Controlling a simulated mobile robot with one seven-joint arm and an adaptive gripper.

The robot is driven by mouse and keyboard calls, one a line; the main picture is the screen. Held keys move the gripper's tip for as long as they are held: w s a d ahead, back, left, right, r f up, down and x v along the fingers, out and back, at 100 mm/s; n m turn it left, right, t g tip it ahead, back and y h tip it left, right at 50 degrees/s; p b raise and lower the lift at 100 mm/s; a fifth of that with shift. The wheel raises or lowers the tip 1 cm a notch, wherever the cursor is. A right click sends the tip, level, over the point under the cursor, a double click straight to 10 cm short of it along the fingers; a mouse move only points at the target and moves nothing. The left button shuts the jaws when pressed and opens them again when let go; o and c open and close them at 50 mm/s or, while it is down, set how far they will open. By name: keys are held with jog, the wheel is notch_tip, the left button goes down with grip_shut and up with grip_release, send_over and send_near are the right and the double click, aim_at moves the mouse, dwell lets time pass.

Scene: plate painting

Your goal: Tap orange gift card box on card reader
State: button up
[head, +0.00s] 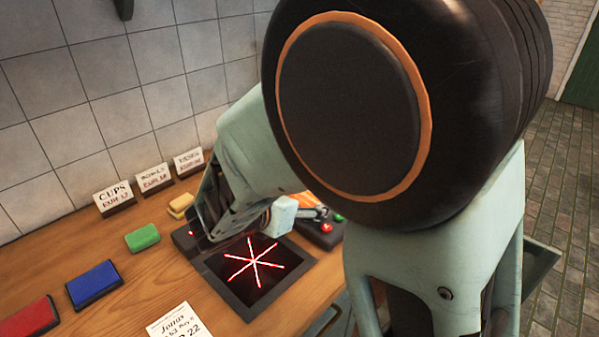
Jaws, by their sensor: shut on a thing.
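My gripper (312,212) is shut on the orange gift card box (309,199), of which only a small orange part shows beside the fingers. The rest of the box is hidden by my gripper and arm. A dark device with a red and a green button (321,236), which looks like the card reader, lies on the counter right beside and below the gripper. The box is close over this device, but I cannot tell whether they touch.
A square black scanner plate (224,270) with a glowing red star pattern is set in the wooden counter (130,285). Red (27,318), blue (94,283), green (142,237) and yellow (180,203) pads lie to the left. Small price signs (113,196) stand along the tiled wall. A paper note (180,322) lies in front.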

jog(key=shift+r, duration=0.1)
notch_tip(320, 180, up, 10)
jog(key=p, duration=0.8)
jog(key=shift+w+p, duration=0.1)
jog(key=shift+p, duration=0.25)
jog(key=w+d+r+n+t+y+p, duration=0.1)
jog(key=w+d+r+n+y+p, duration=0.1)
jog(key=d+r+p, duration=0.4)
jog(key=d, duration=0.3)
jog(key=shift+w+d+r+n, duration=0.15)
jog(key=shift+w+d+n, duration=0.15)
jog(key=shift+s+d+n+y+p, duration=0.3)
jog(key=shift+s+d+y+p, duration=0.2)
jog(key=shift+d, duration=0.2)
jog(key=shift+c, duration=0.2)
